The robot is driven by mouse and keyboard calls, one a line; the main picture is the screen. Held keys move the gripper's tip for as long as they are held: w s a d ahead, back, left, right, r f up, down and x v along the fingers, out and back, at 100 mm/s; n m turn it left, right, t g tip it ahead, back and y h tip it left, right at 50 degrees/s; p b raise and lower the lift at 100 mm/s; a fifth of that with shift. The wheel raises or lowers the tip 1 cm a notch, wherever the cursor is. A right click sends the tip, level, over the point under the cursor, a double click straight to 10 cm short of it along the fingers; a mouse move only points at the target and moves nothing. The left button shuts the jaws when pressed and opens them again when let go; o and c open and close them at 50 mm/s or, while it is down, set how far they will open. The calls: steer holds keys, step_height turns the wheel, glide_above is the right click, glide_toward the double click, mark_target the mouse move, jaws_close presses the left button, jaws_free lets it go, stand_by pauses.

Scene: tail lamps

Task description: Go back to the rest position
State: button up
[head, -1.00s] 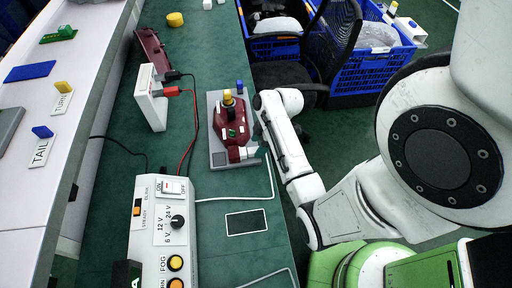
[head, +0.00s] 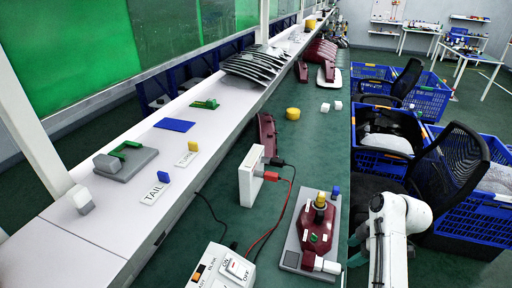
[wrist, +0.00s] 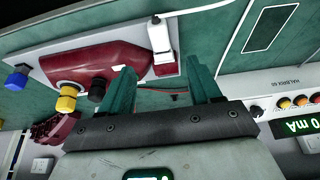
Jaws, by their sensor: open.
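My gripper (wrist: 158,68) is open in the wrist view, its two teal fingers apart with nothing held between them. The dark red tail lamp (head: 316,228) sits on its grey plate (head: 292,258) on the green bench in the head view. It has a yellow cap, a dark part and a white block at its near end. In the wrist view the lamp (wrist: 100,65) lies just beyond the fingers, and the white block (wrist: 160,38) shows past the gap. In the head view my white arm stands right of the plate, beside the bench edge.
A white box (head: 252,178) with red and black leads stands left of the plate. A control box (head: 225,268) is at the front. A black chair (head: 455,175) and blue crates (head: 385,125) stand right of the bench. TAIL and TURN cards (head: 154,194) lie on the white shelf.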

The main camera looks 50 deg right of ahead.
steer(key=a+f+m+g+h+b, duration=0.1)
steer(key=a+f+m, duration=0.1)
steer(key=a, duration=1)
steer(key=a+f+m+g+b, duration=0.1)
steer(key=a+f+m+g, duration=0.1)
steer(key=a, duration=1.1)
steer(key=shift+w+m+h+b, duration=0.35)
steer(key=shift+m+h+b, duration=0.05)
steer(key=shift+m, duration=0.1)
